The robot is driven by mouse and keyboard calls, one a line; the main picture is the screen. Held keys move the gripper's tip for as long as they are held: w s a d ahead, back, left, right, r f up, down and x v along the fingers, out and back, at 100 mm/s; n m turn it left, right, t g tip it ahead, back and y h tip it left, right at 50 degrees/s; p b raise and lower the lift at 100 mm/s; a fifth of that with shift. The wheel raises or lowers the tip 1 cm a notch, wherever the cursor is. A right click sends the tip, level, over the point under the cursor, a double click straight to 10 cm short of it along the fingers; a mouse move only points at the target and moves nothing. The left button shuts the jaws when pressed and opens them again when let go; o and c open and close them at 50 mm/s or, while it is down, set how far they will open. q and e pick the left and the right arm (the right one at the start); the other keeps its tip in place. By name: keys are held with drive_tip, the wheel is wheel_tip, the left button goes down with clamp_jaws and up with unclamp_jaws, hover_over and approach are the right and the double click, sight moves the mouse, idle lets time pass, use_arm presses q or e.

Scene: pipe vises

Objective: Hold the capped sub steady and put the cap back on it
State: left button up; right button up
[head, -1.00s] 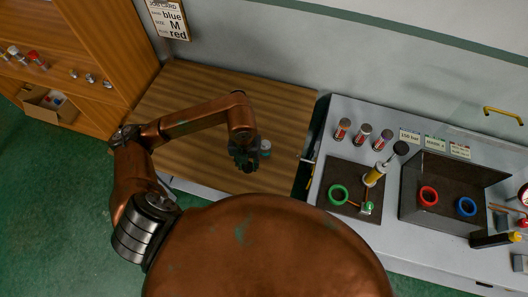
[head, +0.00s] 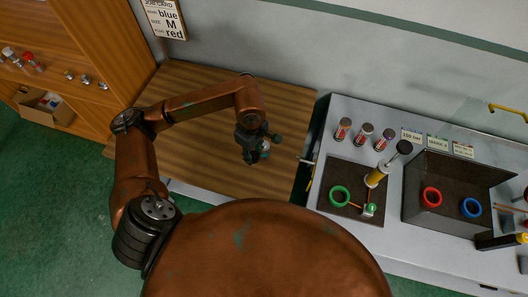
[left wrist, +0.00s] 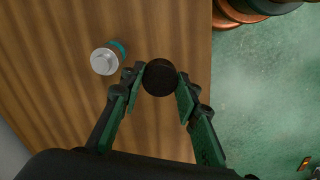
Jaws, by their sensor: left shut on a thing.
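A small cylinder with a silver top and a teal band, which looks like the sub, stands on the wooden table in the left wrist view (left wrist: 106,59). In the head view its teal side (head: 264,147) shows partly behind my left gripper (head: 251,152). In the left wrist view my left gripper (left wrist: 159,82) is shut on a round black piece, which looks like the cap (left wrist: 160,77). The held piece is beside the cylinder, apart from it in that view. The underside of the black piece is hidden. My right gripper is not in view.
The wooden table (head: 215,95) is otherwise clear. A grey bench (head: 335,118) to the right bears several small cylinders, a green ring (head: 339,196), a yellow-handled tool (head: 376,177) and a dark bin (head: 412,205) with red and blue rings. A job card (head: 163,20) hangs at the back.

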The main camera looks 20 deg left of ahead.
use_arm(q)
drive_tip(key=m, duration=0.2)
drive_tip(key=w+m, duration=0.1)
drive_tip(key=m, duration=0.1)
drive_tip(key=shift+r, duration=0.15)
drive_tip(key=m, duration=0.3)
drive_tip(key=m+b, duration=0.1)
drive_tip(key=shift+w+d+r, duration=0.15)
drive_tip(key=shift+w, duration=0.15)
drive_tip(key=m, duration=0.4)
drive_tip(key=w+m, duration=0.1)
drive_tip(key=m, duration=0.1)
drive_tip(key=shift+d+r+m+b, duration=0.1)
drive_tip(key=shift+r+m+b, duration=0.25)
drive_tip(key=shift+m, duration=0.05)
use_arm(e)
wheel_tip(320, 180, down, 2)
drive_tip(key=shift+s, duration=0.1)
